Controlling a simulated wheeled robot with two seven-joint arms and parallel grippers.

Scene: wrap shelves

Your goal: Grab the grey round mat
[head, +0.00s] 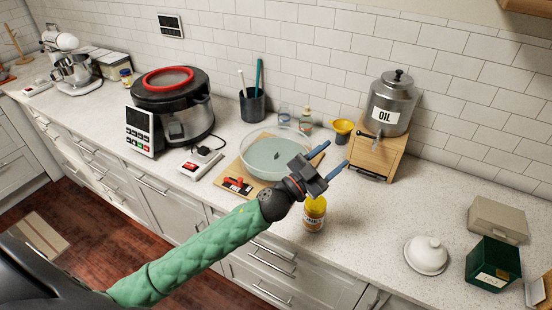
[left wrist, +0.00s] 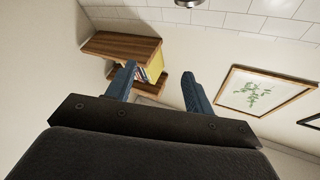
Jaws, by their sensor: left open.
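I cannot make out a grey round mat in either view. My left gripper (head: 336,155) is open and empty, raised over the counter beside the right rim of a clear glass bowl (head: 250,163). In the left wrist view, its two blue fingers (left wrist: 158,77) stand apart with nothing between them, and the camera faces a wall. A yellow-topped bottle (head: 314,214) stands on the counter just below the left gripper in the head view. My right gripper is not in view.
A large cooker (head: 175,105) with a red-rimmed top stands left of the bowl. An oil dispenser (head: 392,103) on a wooden stand (head: 375,156) is at the back right. A white domed dish (head: 426,255) and a green box (head: 492,264) sit at right. Wall shelves (left wrist: 120,47) show in the wrist view.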

